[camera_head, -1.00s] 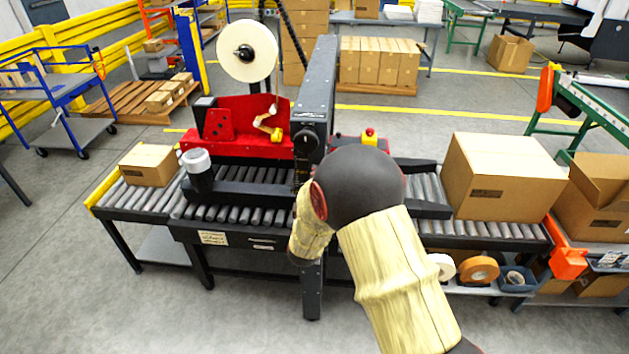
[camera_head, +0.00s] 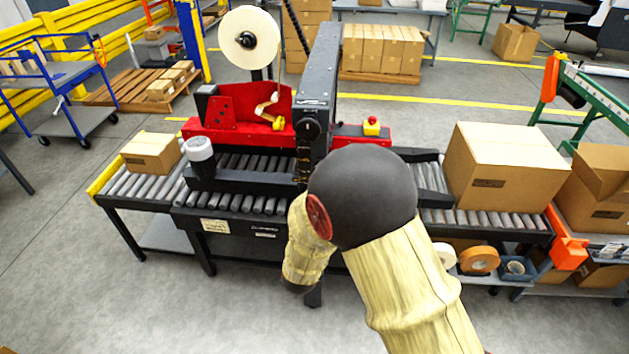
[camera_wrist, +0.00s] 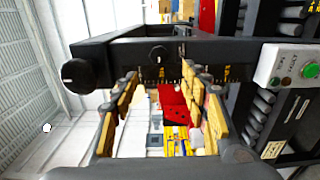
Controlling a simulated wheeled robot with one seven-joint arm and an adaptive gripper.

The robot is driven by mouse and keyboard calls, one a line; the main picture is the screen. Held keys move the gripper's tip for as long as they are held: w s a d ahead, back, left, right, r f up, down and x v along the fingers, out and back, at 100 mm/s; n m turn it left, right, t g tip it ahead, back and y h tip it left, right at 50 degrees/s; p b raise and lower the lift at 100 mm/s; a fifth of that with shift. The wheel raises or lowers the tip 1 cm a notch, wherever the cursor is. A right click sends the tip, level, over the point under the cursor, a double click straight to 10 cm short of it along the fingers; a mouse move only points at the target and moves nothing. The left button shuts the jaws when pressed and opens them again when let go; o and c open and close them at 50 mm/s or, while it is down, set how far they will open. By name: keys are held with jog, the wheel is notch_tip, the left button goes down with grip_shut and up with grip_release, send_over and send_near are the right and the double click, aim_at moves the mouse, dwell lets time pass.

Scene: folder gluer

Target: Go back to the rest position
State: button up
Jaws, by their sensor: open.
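My gripper (camera_wrist: 160,105) shows in the wrist view with its two yellow-padded fingers spread apart, open and with nothing between them. In the head view my arm, in a yellowish sleeve with a dark joint, stands in front of the carton sealing machine (camera_head: 318,90), and my gripper is hidden there. The wrist view looks sideways at the machine's dark frame (camera_wrist: 215,50), which lies beyond the fingers. A control box (camera_wrist: 290,68) with a green button is at the right of that view.
A large carton (camera_head: 505,170) sits on the right end of the roller conveyor (camera_head: 492,218), and a small carton (camera_head: 152,152) on the left. Tape rolls (camera_head: 479,261) lie on a lower shelf. An open carton (camera_head: 598,190) stands at far right. Grey floor (camera_head: 130,300) in front is clear.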

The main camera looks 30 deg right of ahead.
jog(key=shift+v, duration=0.75)
